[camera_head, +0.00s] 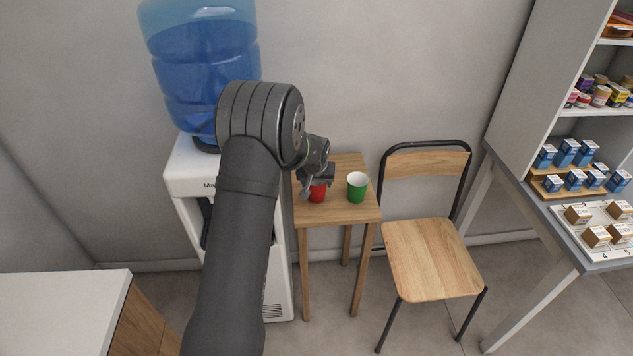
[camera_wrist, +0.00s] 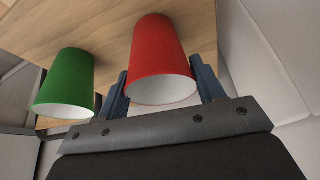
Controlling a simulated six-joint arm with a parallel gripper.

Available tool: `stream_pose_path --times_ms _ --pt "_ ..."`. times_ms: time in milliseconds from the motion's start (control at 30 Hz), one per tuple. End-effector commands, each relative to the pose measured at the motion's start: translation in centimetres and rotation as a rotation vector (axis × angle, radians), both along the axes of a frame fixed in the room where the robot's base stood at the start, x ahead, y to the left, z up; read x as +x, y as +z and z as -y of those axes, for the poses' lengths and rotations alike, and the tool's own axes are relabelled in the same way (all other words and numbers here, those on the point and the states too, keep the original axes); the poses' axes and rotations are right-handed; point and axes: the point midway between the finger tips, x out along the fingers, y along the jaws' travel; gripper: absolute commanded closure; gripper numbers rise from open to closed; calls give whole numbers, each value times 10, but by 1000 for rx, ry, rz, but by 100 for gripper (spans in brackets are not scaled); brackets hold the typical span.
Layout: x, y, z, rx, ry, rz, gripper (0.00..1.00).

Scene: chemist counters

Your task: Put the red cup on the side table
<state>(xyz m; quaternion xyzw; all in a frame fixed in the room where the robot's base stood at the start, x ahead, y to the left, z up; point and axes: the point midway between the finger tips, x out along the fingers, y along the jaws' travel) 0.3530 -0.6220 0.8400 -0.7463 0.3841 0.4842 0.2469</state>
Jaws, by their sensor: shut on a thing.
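The red cup (camera_head: 318,193) is at the wooden side table (camera_head: 345,213), over its left part. My gripper (camera_head: 317,178) is at the cup and partly covers it in the head view. In the wrist view, the red cup (camera_wrist: 160,48) sits between the two blue-grey fingers of my gripper (camera_wrist: 162,84), one on each side, and the jaws are shut on it. Its white inside faces the camera and its narrow end is toward the wooden top (camera_wrist: 105,22). I cannot tell whether its base touches the wood.
A green cup (camera_head: 357,190) stands upright on the side table, just right of the red cup. A water dispenser (camera_head: 190,165) is close on the left. A wooden chair (camera_head: 430,255) is on the right, with a shelf counter (camera_head: 600,265) beyond it.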

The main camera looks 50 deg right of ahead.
Motion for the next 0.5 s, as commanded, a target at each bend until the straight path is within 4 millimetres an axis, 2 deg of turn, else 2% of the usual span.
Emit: stream_pose_path --times_ms 133,167,233,500 --pt "0 -4 0 0 0 0 59" --pt "0 -3 0 0 0 0 32" --pt "0 -3 0 0 0 0 18" --pt "0 -3 0 0 0 0 16"
